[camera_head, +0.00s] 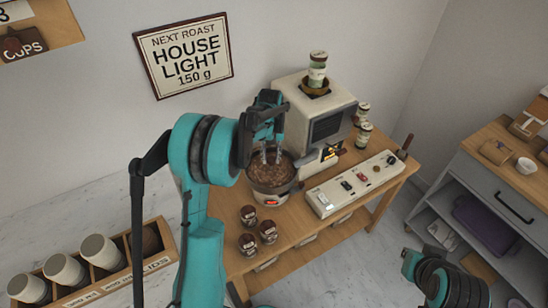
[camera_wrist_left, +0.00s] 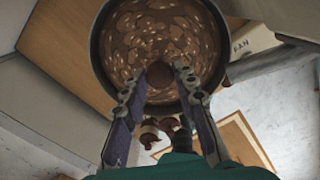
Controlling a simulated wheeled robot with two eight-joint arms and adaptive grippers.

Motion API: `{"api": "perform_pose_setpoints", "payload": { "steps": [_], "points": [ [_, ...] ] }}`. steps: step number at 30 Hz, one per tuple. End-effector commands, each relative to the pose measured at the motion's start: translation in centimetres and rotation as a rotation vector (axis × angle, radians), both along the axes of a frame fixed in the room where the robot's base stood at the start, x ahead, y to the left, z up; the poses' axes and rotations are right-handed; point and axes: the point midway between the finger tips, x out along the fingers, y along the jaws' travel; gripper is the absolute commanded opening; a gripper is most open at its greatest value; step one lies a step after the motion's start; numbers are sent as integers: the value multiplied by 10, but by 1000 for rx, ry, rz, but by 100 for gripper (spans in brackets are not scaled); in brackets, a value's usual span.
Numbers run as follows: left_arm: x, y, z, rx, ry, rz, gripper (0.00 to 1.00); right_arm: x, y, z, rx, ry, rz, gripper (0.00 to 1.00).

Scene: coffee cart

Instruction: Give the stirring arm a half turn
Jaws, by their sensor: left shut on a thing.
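A round bowl of brown coffee beans (camera_head: 272,203) stands on the wooden cart in front of the cream roaster. My left gripper (camera_head: 268,150) reaches down into the bowl from above. In the left wrist view, the fingers (camera_wrist_left: 162,72) are shut on a round brown knob (camera_wrist_left: 160,76) at the middle of the beans (camera_wrist_left: 135,38); I take it as the stirring arm's knob. The rest of the stirring arm cannot be made out. Part of my right arm shows at the lower right of the head view; its fingers are not clear.
The cream roaster (camera_head: 325,118) stands close behind the bowl. A control panel (camera_head: 335,198) with switches lies to the right. Several brown jars (camera_head: 248,214) stand in front. A wooden rack of cups (camera_head: 80,285) is at lower left, a grey cabinet (camera_head: 490,195) at right.

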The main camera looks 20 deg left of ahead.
Motion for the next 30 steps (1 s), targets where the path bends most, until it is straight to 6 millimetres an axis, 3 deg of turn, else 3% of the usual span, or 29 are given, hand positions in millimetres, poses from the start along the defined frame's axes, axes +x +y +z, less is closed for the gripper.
{"api": "perform_pose_setpoints", "payload": {
  "steps": [11,25,26,27,30],
  "points": [
    [-2,-1,0,2,1,-114,0,0,0,0,0,0,0,0],
    [-1,-1,0,1,-1,-125,0,0,0,0,0,0,0,0],
    [-1,-1,0,1,-1,-125,36,0,0,0,0,0,0,0],
    [-1,-1,0,1,-1,-125,46,0,0,0,0,0,0,0],
    [-1,-1,0,1,-1,-124,50,0,0,0,0,0,0,0]
  ]
}}
